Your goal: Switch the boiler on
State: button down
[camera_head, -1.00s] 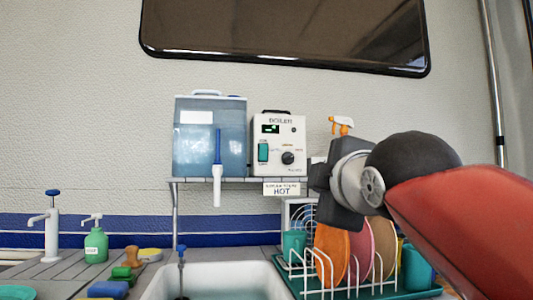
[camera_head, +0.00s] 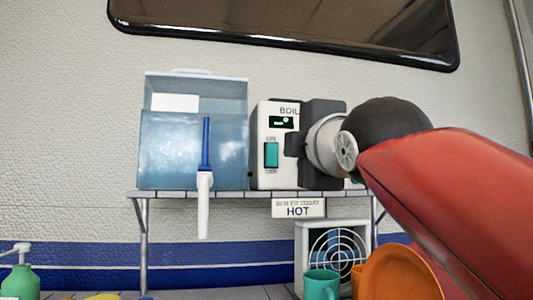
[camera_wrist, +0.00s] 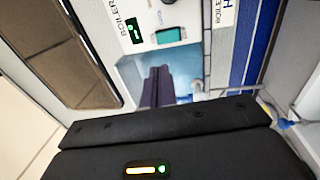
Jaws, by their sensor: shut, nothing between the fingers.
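The boiler (camera_head: 259,172) is a white box on a wall shelf, with a lit green display (camera_head: 282,122) above a teal rocker switch (camera_head: 271,155). My gripper (camera_head: 290,145) is shut and empty, just right of the switch and in front of the boiler's right half, hiding its knob. Whether it touches the boiler cannot be told. In the wrist view, the switch (camera_wrist: 169,35) and display (camera_wrist: 135,32) show beyond the dark finger tips (camera_wrist: 157,72), which overlap the blue tank.
A teal mug (camera_head: 321,284) and orange plate (camera_head: 400,275) are lower right.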

aim_at(273, 146)
jog(key=shift+w, duration=0.35)
jog(key=p+x, duration=0.3)
jog(key=x, duration=1.1)
jog(key=shift+w+a+r+p, duration=0.1)
jog(key=shift+w+r+p, duration=0.2)
jog(key=shift+p, duration=0.4)
jog(key=shift+s+f+b, duration=0.15)
jog(key=shift+b, duration=0.15)
jog(key=shift+s, duration=0.15)
jog(key=s+d+r+b, duration=0.1)
jog(key=s+d+r, duration=0.1)
jog(key=s, duration=1.1)
jog(key=shift+s+d, duration=0.15)
jog(key=shift+d, duration=0.2)
